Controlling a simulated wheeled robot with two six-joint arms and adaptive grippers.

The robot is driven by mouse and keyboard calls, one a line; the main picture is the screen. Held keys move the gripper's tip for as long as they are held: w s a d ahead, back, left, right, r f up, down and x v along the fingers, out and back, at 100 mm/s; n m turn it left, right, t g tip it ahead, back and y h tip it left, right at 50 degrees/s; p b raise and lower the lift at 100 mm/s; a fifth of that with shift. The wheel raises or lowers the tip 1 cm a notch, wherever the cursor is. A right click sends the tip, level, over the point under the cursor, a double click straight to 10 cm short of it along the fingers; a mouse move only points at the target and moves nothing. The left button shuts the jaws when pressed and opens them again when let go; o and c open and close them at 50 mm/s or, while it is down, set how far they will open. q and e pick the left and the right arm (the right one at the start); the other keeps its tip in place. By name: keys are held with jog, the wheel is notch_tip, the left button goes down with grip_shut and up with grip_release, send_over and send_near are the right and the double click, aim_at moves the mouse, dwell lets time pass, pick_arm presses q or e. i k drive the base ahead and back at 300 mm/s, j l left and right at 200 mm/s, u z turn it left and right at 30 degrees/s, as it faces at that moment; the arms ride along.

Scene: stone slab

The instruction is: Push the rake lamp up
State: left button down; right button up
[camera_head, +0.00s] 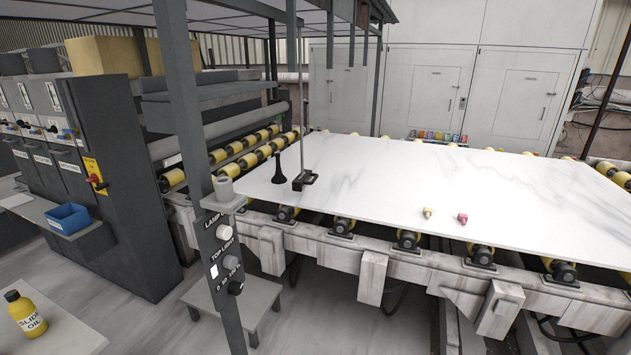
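A thin upright rod (301,110) comes down over the left end of the white stone slab (400,180). At its lower end is a small black block with a bar-like handle (304,181), low at the slab surface; I take this to be the rake lamp but cannot be sure. Whether it touches the slab is unclear. A black cone-shaped piece (279,172) stands just left of it. A grey post carries a control panel (222,250) with round knobs and the labels "LAMP" and "TOP LIGHT". Neither of my grippers is in view.
The slab lies on a conveyor with yellow rollers (173,179). A blue bin (67,219) and a yellow "SLIDE OIL" bottle (25,313) stand at left. The grey post blocks some space.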

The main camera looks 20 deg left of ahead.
aim_at(298, 183)
jog(key=i+l+u, duration=0.1)
jog(key=i, duration=0.4)
jog(key=i+l+u, duration=0.1)
jog(key=i, duration=0.35)
jog(key=i+l+u, duration=0.1)
jog(key=i, duration=0.4)
jog(key=i+l+u, duration=0.1)
jog(key=i+l, duration=0.15)
jog(key=i, duration=0.2)
jog(key=i+l+u, duration=0.1)
jog(key=i+l, duration=0.15)
jog(key=i, duration=0.2)
